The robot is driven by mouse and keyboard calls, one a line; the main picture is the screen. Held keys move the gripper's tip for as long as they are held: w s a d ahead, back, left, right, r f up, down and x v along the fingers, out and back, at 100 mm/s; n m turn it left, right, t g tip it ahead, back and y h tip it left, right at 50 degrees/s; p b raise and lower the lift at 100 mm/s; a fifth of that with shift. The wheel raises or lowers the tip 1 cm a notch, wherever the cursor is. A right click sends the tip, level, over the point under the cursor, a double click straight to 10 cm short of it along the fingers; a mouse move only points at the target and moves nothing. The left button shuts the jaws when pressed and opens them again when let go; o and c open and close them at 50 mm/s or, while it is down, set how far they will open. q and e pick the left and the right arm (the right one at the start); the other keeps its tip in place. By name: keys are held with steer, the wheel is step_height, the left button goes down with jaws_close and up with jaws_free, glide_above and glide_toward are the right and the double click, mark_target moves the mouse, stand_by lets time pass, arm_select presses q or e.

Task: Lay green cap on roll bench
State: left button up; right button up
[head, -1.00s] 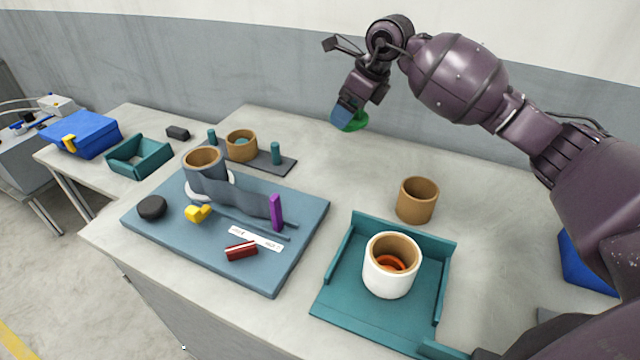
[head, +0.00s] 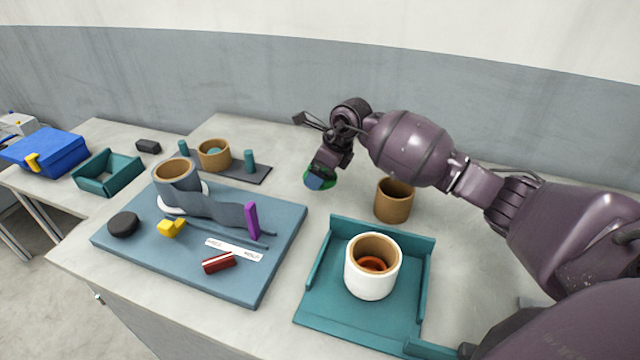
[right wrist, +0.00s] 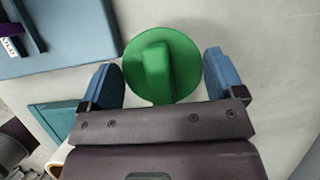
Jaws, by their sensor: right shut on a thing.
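My right gripper (head: 317,183) is shut on the green cap (head: 330,177), above the table between the blue board and the brown roll. In the right wrist view the gripper (right wrist: 163,78) has a blue finger at each side of the round green cap (right wrist: 183,58), whose raised tab faces the camera. A large blue board (head: 220,277) bears a grey strip, a brown-cored roll and small parts. Behind it a dark slab (head: 258,174) bears a brown ring and two teal posts. I cannot tell which of these is the roll bench. My left gripper is out of view.
A teal tray (head: 325,312) with raised walls holds a white roll (head: 371,280) with an orange piece inside. A brown roll (head: 394,201) stands behind the tray. A teal box (head: 107,181) and a blue case (head: 45,152) are at left. Bare tabletop surrounds the cap.

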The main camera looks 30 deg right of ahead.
steer(key=shift+f, duration=2.2)
steer(key=shift+f+b, duration=0.15)
steer(key=shift+b, duration=0.15)
steer(key=o, duration=0.7)
steer(key=shift+o, duration=0.2)
steer(key=shift+r, duration=0.3)
steer(key=p+v, duration=0.1)
steer(key=v, duration=1.1)
steer(key=shift+f, duration=0.15)
